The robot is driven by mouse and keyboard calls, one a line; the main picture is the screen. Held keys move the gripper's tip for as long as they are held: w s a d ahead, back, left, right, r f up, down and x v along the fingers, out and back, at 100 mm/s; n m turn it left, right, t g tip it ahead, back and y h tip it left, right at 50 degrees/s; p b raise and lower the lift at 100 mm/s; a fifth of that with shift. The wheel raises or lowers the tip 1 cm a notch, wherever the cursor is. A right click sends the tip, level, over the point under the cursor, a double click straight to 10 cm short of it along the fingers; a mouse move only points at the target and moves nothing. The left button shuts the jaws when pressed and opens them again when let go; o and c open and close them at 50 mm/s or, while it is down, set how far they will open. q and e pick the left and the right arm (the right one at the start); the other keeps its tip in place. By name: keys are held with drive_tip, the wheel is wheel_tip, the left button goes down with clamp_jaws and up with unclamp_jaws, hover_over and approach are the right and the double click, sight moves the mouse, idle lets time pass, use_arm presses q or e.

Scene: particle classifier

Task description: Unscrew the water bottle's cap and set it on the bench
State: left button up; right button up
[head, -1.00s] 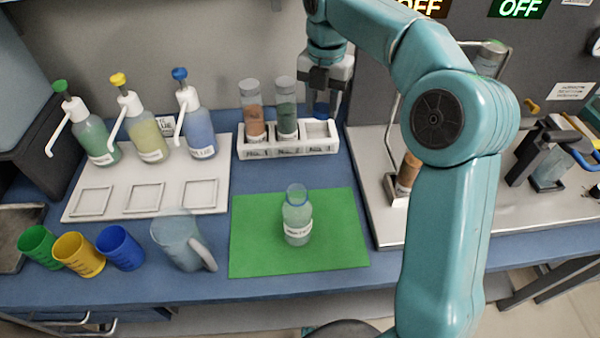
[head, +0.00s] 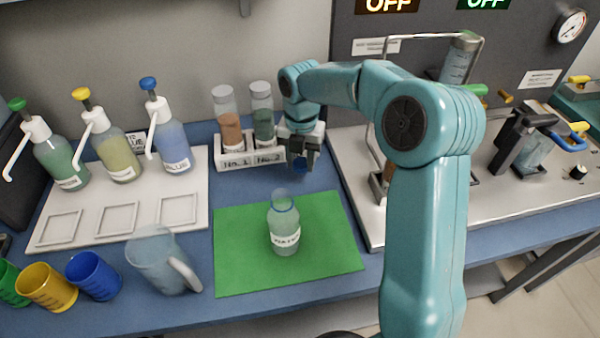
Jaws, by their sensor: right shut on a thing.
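The water bottle (head: 284,232) stands upright on the green mat (head: 340,255). It is clear with a white label, and its mouth is uncapped, with a blue ring at the neck. My right gripper (head: 301,163) is behind the bottle, beyond the mat's far edge, pointing down close to the blue bench (head: 322,178). It is shut on the small dark blue cap (head: 300,167). Whether the cap touches the bench I cannot tell. My left gripper is out of view.
The vial rack (head: 240,160) is just left of my right gripper, partly hidden by it. A white tray (head: 100,222) with pump bottles stands at left. A clear jug (head: 155,265) and coloured cups are front left. A steel-topped station (head: 480,205) is at right.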

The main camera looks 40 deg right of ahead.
sight(300, 180)
drive_tip(key=shift+f, duration=2.2)
drive_tip(key=shift+b, duration=0.3)
drive_tip(key=shift+f, duration=0.1)
drive_tip(key=o, duration=1.2)
drive_tip(key=shift+c, duration=0.2)
wheel_tip(300, 180, up, 12)
drive_tip(key=shift+r+p, duration=0.15)
drive_tip(key=shift+p, duration=0.85)
